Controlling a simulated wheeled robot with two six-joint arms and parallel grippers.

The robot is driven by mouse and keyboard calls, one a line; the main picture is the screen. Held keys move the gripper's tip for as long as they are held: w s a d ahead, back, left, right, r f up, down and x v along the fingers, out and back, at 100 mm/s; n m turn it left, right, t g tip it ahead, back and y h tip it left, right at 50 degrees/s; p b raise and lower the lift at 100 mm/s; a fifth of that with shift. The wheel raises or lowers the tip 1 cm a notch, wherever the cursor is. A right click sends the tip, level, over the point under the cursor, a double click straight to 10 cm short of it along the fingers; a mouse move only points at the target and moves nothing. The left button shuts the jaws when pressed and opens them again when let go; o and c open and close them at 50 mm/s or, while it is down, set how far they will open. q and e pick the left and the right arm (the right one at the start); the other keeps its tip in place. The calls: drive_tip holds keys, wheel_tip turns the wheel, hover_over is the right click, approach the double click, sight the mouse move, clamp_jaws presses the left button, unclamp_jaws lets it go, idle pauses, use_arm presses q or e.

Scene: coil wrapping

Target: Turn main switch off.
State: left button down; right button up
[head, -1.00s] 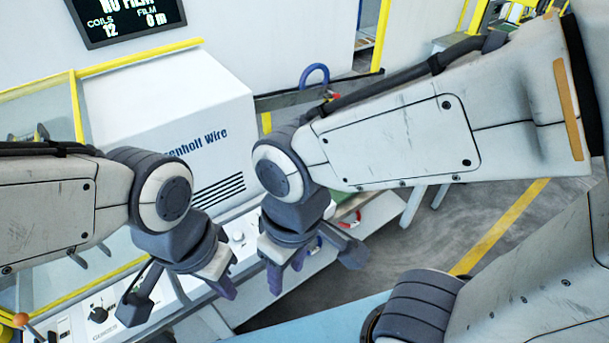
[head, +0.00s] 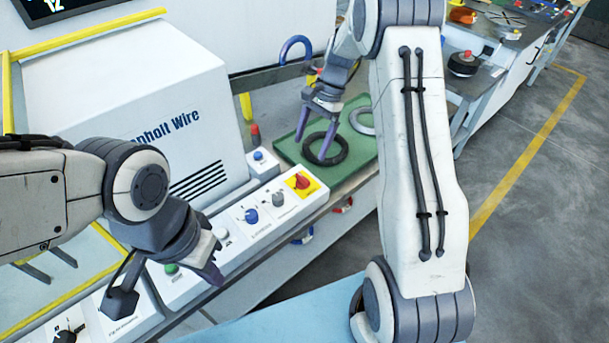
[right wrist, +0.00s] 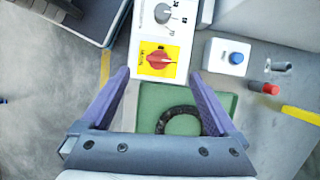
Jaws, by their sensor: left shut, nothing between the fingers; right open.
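The main switch (head: 302,182) is a red rotary knob on a yellow plate at the right end of the white control panel (head: 262,214). It also shows in the right wrist view (right wrist: 158,59), ahead of the fingertips and slightly left of centre. My right gripper (head: 318,128) is open and empty, above the green mat behind the switch in the head view. Its two purple fingers (right wrist: 160,82) frame the mat in the right wrist view and do not touch the knob. My left gripper (head: 212,262) is shut and empty, over the left part of the panel.
The green mat (head: 290,150) carries a black ring (head: 325,148) and a grey ring (head: 362,121). A small box with a blue button (head: 260,160) stands beside the panel. The white Wire machine (head: 130,110) rises behind. Blue and grey knobs sit left of the switch.

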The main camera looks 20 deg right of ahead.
sight(303, 176)
drive_tip(key=shift+m, duration=0.3)
drive_tip(key=x, duration=0.3)
drive_tip(key=p+x, duration=0.1)
drive_tip(key=x, duration=0.3)
drive_tip(key=d+x, duration=0.1)
drive_tip(key=x, duration=0.2)
drive_tip(key=shift+w+f+p, duration=0.15)
drive_tip(key=shift+f+p, duration=0.15)
drive_tip(key=shift+f, duration=0.3)
drive_tip(key=c, duration=1.4)
